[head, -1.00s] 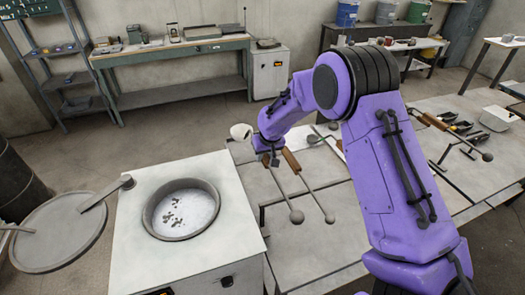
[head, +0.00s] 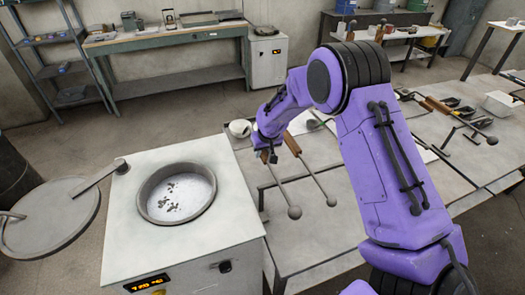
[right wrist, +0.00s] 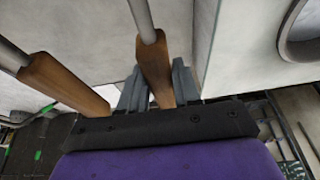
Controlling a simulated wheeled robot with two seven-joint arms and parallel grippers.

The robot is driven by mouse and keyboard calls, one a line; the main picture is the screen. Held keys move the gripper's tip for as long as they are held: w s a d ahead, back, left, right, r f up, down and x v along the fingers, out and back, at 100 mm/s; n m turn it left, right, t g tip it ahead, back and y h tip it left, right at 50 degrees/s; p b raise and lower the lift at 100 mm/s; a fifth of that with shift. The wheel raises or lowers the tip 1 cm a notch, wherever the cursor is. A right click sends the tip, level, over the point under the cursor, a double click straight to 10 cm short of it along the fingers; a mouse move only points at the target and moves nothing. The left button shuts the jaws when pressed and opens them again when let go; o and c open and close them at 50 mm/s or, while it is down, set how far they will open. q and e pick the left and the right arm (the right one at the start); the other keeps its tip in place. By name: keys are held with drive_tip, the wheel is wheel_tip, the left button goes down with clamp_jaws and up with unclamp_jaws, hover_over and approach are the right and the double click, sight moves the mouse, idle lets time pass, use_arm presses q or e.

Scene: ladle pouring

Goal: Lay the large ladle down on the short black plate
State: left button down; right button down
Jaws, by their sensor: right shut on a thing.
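My right gripper (head: 268,157) is above the workbench beside the furnace. The right wrist view shows its grey fingers (right wrist: 157,88) shut around the brown wooden handle (right wrist: 154,62) of a ladle. This ladle's grey shaft and round head (head: 294,212) point toward the front of the bench. Its head looks a little larger than that of a second ladle (head: 331,199) lying close on its right. The second ladle's wooden handle (right wrist: 62,86) is left of my fingers in the right wrist view. I cannot clearly make out the short black plate. My left gripper is out of view.
The furnace (head: 115,230) with an open round pot (head: 178,192) of shiny contents stands left of the bench. A white cup (head: 240,128) is behind my gripper. More tools and a white tray (head: 502,104) are at right.

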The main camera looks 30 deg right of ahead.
idle(0.4)
drive_tip(key=c, duration=0.7)
unclamp_jaws()
drive_tip(key=shift+s+f, duration=0.1)
drive_tip(key=shift+s, duration=0.05)
drive_tip(key=shift+r, duration=0.2)
drive_tip(key=b+v, duration=0.2)
drive_tip(key=v, duration=0.8)
drive_tip(key=shift+r, duration=0.35)
wheel_tip(320, 180, up, 7)
drive_tip(key=p, duration=0.6)
drive_tip(key=shift+f+p, duration=0.15)
drive_tip(key=shift+p, duration=0.15)
